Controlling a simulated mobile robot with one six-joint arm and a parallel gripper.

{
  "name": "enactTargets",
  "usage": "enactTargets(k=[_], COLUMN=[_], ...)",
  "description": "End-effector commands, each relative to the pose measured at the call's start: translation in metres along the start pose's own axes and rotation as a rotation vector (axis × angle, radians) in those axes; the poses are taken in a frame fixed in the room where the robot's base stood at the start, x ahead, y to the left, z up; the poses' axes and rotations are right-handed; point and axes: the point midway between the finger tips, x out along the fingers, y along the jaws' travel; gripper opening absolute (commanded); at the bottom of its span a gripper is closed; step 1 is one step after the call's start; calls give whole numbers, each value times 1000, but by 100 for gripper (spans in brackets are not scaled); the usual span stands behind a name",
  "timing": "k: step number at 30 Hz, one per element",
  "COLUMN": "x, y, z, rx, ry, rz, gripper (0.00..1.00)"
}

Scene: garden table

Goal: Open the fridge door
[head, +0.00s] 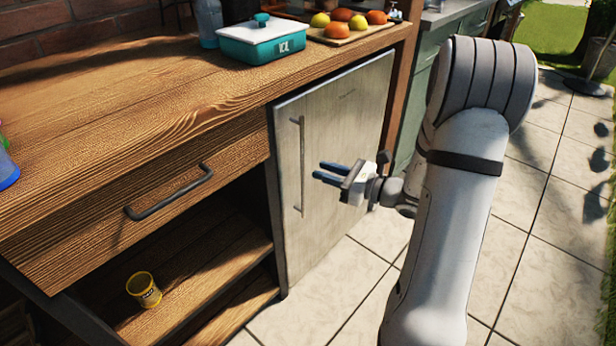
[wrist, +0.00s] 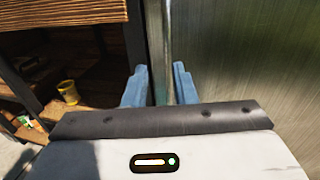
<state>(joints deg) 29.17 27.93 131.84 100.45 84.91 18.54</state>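The fridge has a silver-grey door (head: 345,130), which is shut under the wooden counter in the head view. A thin vertical bar handle (head: 301,165) runs along the door's left side. My gripper (head: 320,173) points at the handle, with its blue fingertips just right of the bar in the picture. In the wrist view my gripper (wrist: 160,88) is open. A vertical metal strip (wrist: 160,45), apparently the handle, shows between the fingers. I see no finger touching it. The brushed door surface (wrist: 240,60) fills the right of that view.
A wooden drawer (head: 150,200) with a dark handle is left of the fridge. A teal box (head: 262,42) and a fruit board (head: 345,32) are on the counter. The tiled floor (head: 345,285) before the door is free.

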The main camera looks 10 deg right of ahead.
Motion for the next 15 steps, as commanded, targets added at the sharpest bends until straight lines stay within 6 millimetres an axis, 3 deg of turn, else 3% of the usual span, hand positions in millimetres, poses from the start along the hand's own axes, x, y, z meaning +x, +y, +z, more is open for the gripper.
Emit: enactTargets(k=[1, 5, 15], x=[-2, 6, 60], y=[-6, -11, -11], z=[-8, -10, -8], rx=[14, 25, 23], ry=[-12, -23, -22], rz=[-22, -40, -35], gripper=[25, 25, 25])
